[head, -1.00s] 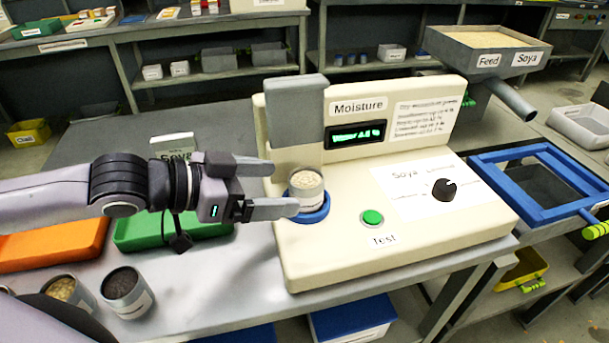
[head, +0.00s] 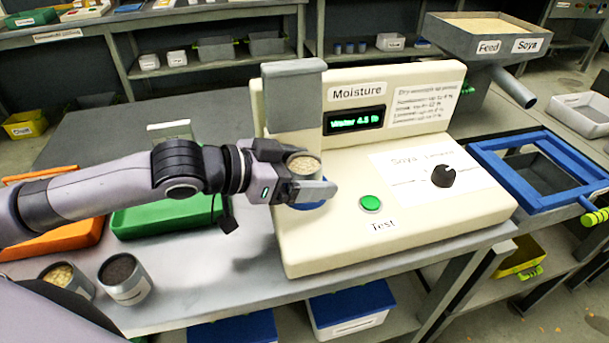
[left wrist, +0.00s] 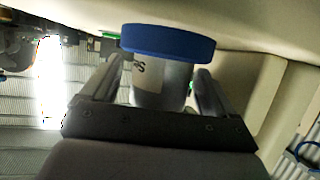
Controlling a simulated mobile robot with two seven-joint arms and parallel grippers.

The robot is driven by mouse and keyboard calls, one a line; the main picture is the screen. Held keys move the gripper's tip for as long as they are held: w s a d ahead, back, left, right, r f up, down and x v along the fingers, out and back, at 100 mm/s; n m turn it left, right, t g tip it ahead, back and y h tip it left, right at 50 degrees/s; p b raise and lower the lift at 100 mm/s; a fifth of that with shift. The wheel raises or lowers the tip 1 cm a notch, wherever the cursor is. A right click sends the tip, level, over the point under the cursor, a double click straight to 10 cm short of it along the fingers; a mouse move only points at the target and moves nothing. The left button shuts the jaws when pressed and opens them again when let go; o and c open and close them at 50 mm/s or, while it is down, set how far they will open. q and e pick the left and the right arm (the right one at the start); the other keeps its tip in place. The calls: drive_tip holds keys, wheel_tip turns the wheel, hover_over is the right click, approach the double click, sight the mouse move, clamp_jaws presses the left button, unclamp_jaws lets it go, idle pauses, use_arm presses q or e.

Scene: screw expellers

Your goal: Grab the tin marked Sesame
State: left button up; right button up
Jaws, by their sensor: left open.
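A small grey tin (head: 302,166) with pale beige seeds stands upright on the blue ring (head: 310,205) of the cream moisture meter. My left gripper (head: 318,175) is open, with its fingers on either side of this tin. In the left wrist view, which looks upside down, the tin (left wrist: 160,86) sits between the fingers, with the blue ring (left wrist: 168,42) shown above it. My right gripper is out of view.
The moisture meter (head: 440,215) has a grey column (head: 293,95) behind the tin, a green button (head: 370,203) and a black knob (head: 444,176). Green (head: 165,218) and orange (head: 45,240) trays lie under and beside my left arm. A blue frame (head: 540,172) stands at right.

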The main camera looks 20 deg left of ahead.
sight(303, 162)
use_arm(q)
drive_tip(key=c, duration=1.1)
drive_tip(key=shift+r, duration=0.2)
drive_tip(key=shift+r, duration=0.3)
drive_tip(key=r, duration=0.1)
drive_tip(key=r+p, duration=0.1)
drive_tip(key=shift+s+a+r, duration=0.1)
drive_tip(key=shift+a+r, duration=0.1)
drive_tip(key=shift+r, duration=0.2)
drive_tip(key=s+a, duration=1.2)
drive_tip(key=shift+s+a+f, duration=0.1)
drive_tip(key=shift+s+a, duration=0.05)
drive_tip(key=shift+s, duration=0.2)
